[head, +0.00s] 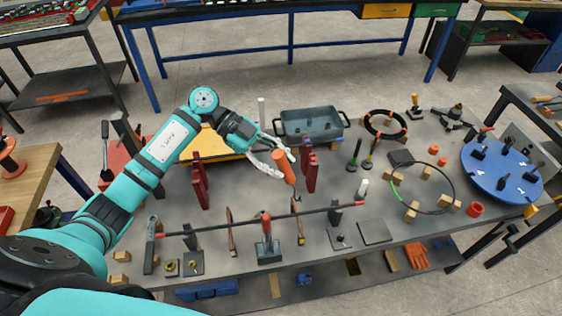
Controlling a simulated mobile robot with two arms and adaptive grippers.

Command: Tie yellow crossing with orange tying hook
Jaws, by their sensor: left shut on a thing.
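The orange tying hook (285,167) has a thick orange handle, held tilted above the middle of the grey table (330,262). My left gripper (275,155) is shut on its handle, with the fingers around the upper end. The hook's thin shaft points down toward a long dark bar (265,218) lying across supports. A small yellow mark (301,240) shows at the lower end of a short rod crossing that bar, below the hook. I cannot tell whether this is the yellow crossing, or whether the hook's tip touches anything. My right gripper is out of view.
Red uprights (312,174) stand just right of the hook, and others (200,186) stand left. A red-topped clamp (267,243) stands at the front. A grey tray (310,124) is behind. A green-black ring (423,187) on wooden blocks and a blue turntable (501,171) are at right.

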